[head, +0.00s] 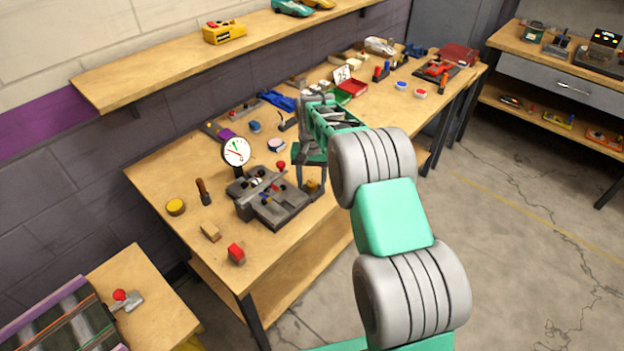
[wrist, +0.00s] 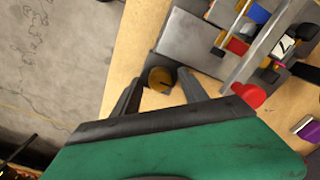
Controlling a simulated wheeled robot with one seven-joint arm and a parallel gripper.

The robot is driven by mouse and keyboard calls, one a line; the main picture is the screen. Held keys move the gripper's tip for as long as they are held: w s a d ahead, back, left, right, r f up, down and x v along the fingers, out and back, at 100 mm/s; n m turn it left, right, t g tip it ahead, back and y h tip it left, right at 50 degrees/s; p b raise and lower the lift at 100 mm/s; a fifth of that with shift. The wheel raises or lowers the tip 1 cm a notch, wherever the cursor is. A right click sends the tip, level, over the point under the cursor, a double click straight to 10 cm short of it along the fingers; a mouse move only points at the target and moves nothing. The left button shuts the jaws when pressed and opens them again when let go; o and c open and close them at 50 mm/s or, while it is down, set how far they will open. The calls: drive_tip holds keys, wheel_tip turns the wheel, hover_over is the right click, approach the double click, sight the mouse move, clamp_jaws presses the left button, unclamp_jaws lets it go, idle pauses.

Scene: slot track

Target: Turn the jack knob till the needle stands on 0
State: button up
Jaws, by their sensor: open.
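The brass knob (head: 313,187), which looks to be the jack knob, sits at the right end of the grey metal fixture (head: 272,211). In the wrist view the knob (wrist: 160,78) shows a dark mark on its face. My gripper (head: 311,182) is open, pointing down at the knob. In the wrist view the knob appears between the two fingertips (wrist: 159,77), with a gap on each side. I cannot tell whether the fingers are level with it. The round white dial gauge (head: 236,151) stands behind the fixture. Its needle and scale are too small to read.
A red ball-topped lever (head: 281,165) rises from the fixture close to my gripper. Small tools and cars crowd the bench behind.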

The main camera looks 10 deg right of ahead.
drive_tip(key=shift+c, duration=0.3)
clamp_jaws()
drive_tip(key=shift+n, duration=0.3)
drive_tip(key=n+b, duration=0.1)
drive_tip(key=n, duration=0.6)
drive_tip(key=shift+b, duration=0.35)
drive_tip(key=n, duration=0.4)
drive_tip(key=shift+n, duration=0.3)
drive_tip(key=shift+r+n+b, duration=0.1)
drive_tip(key=shift+n+b, duration=0.25)
drive_tip(key=shift+n, duration=1.35)
drive_tip(key=shift+a, duration=0.1)
